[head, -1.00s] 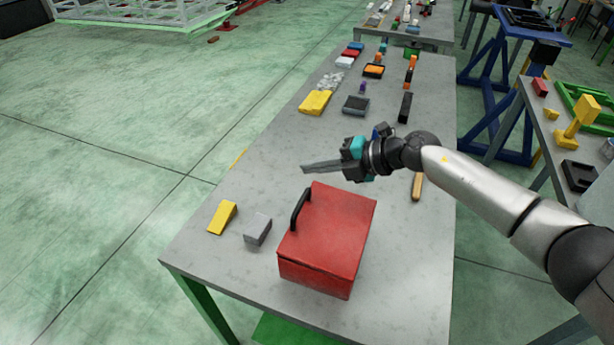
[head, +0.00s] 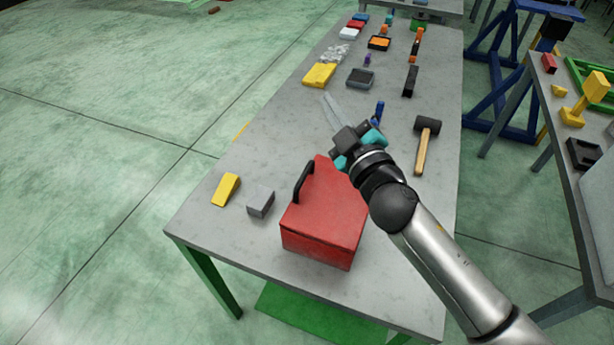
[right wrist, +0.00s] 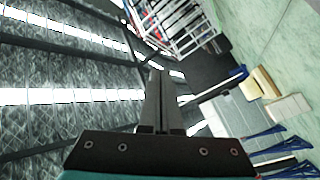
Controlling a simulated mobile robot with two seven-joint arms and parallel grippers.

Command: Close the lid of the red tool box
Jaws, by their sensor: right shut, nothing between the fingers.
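The red tool box (head: 318,226) stands near the front of the grey table, with a black handle (head: 304,181) at its left edge. Its lid (head: 333,196) appears down flat on the box. My right gripper (head: 330,112) is above and behind the box, its fingers together and empty, pointing away toward the far left. My right forearm and wrist cover the box's right rear corner. In the right wrist view the fingers (right wrist: 160,105) are shut side by side, and the box does not show there. My left gripper is not in view.
On the grey table (head: 255,285), a yellow wedge (head: 226,189) and a grey block (head: 260,201) lie left of the box. A hammer (head: 425,145) lies at the right. Yellow, black and orange items stand farther back. Another table (head: 565,125) stands to the right.

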